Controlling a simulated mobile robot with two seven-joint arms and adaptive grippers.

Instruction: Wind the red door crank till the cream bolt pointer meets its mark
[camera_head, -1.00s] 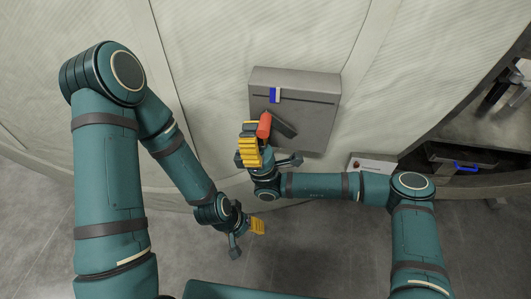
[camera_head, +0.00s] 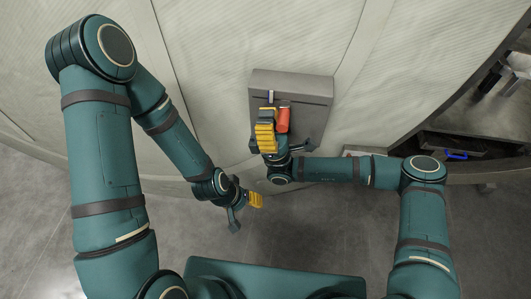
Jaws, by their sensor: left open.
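The grey door box (camera_head: 312,91) is on the pale wall at top centre. The red crank handle (camera_head: 283,119) stands out in front of it, at its lower middle. My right gripper (camera_head: 284,140) is at the handle, fingers spread, its yellow-padded finger just left of the red grip and its dark finger lower right. I cannot tell whether it touches the handle. A small pale and blue strip (camera_head: 270,97) shows on the box above this gripper. The cream pointer and its mark cannot be told apart there. My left gripper (camera_head: 245,210) is open and empty, lower and left, over the floor.
A dark shelf recess with a blue-handled drawer (camera_head: 456,154) is at the right. A pale block (camera_head: 358,151) lies partly behind my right forearm. Grey floor (camera_head: 320,225) is clear below the wall.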

